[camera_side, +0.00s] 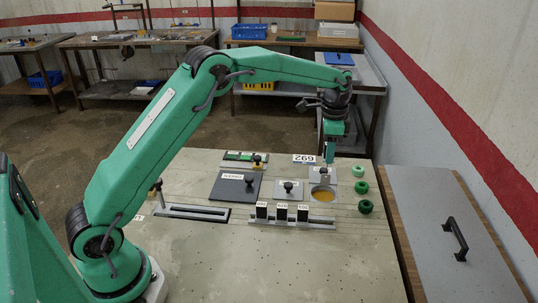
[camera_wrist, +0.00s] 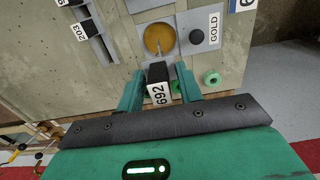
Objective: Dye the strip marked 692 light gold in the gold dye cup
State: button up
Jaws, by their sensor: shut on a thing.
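My gripper (camera_side: 329,158) is shut on the black holder of the strip marked 692 (camera_wrist: 158,92); its white label faces the wrist camera. The open gold dye cup (camera_wrist: 159,38) holds gold liquid and lies just beyond the jaws in the wrist view. In the side view the gold cup (camera_side: 322,195) is below and slightly in front of my gripper. A thin line shows over the liquid in the wrist view; I cannot tell whether the strip touches it. The lid marked GOLD (camera_wrist: 197,37) sits beside the cup.
A slotted rail (camera_side: 290,222) at the front holds several black-topped strips. The table front is clear.

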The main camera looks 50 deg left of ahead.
aim_at(326, 174)
jog(key=shift+f, duration=0.3)
jog(key=shift+f, duration=4.9)
jog(key=shift+r, duration=0.1)
